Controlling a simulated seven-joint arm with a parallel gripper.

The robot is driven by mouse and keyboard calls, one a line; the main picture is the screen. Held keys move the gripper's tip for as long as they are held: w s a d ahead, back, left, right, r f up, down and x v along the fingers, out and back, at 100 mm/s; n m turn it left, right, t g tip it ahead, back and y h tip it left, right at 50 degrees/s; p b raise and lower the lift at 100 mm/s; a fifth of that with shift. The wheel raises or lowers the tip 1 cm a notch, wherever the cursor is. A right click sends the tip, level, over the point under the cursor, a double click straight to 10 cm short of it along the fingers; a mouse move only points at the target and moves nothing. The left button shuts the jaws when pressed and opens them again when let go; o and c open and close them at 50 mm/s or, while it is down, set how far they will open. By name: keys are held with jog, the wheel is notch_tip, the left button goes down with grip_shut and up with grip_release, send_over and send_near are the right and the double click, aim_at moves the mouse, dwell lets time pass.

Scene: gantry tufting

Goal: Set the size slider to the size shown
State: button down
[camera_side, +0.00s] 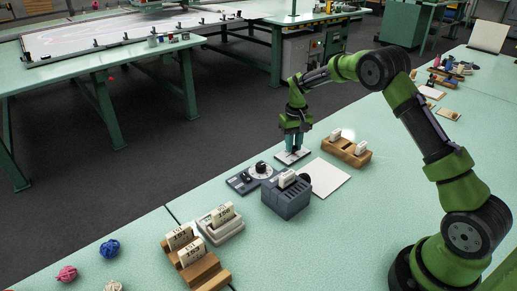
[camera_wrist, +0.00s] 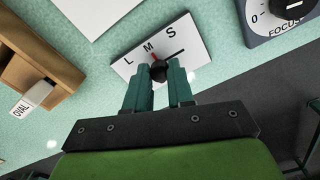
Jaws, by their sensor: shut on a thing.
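The size slider is a white plate (camera_wrist: 188,38) marked L, M and S, with a dark slot line and a round black knob (camera_wrist: 158,70). A red pointer on the knob points toward the M. In the side view the plate (camera_side: 283,159) lies flat on the table under my gripper (camera_side: 293,149). In the wrist view my gripper (camera_wrist: 157,77) has its two teal fingers shut on the black knob, one on each side. The fingers hide part of the knob and the plate's lower edge. I cannot make out a size instruction in either view.
A dial box marked FOCUS (camera_wrist: 285,15) stands beside the plate. A wooden holder (camera_wrist: 32,55) with an OVAL tag (camera_wrist: 35,95) is on the other side. A grey slotted box (camera_side: 287,200) and a blank white sheet (camera_side: 322,178) lie nearby.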

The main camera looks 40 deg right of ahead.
jog(key=shift+d, duration=1.85)
jog(key=c, duration=1)
grip_release()
jog(key=shift+o, duration=0.2)
jog(key=shift+a, duration=0.1)
notch_tip(320, 180, up, 17)
